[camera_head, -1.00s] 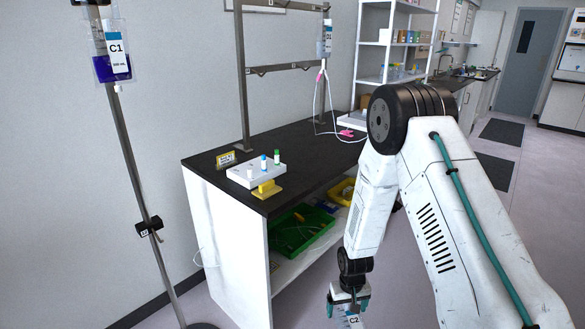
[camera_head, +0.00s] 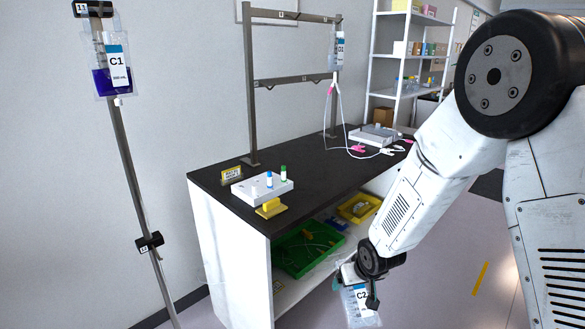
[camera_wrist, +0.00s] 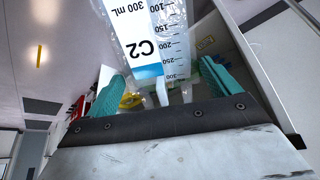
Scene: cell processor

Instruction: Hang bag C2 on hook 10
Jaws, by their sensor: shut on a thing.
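Bag C2 (camera_head: 358,305) is a clear pouch with a white and blue label. It hangs from my gripper (camera_head: 357,281), low in front of the bench's open shelf. In the wrist view bag C2 (camera_wrist: 140,40) shows between the teal fingers of my gripper (camera_wrist: 163,85), which is shut on its end. The bag is apart from the bench. A metal pole at the left carries a black upper hook marked 11 (camera_head: 92,9) and a lower black hook (camera_head: 150,242), whose number is too small to read. I cannot single out hook 10.
Bag C1 (camera_head: 115,72), with purple liquid, hangs from the upper hook. The dark-topped bench (camera_head: 300,160) bears a white tube rack (camera_head: 262,187) and a metal frame (camera_head: 250,90) with another bag (camera_head: 338,48) and tubing. Green (camera_head: 285,262) and yellow bins sit below. Floor right is free.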

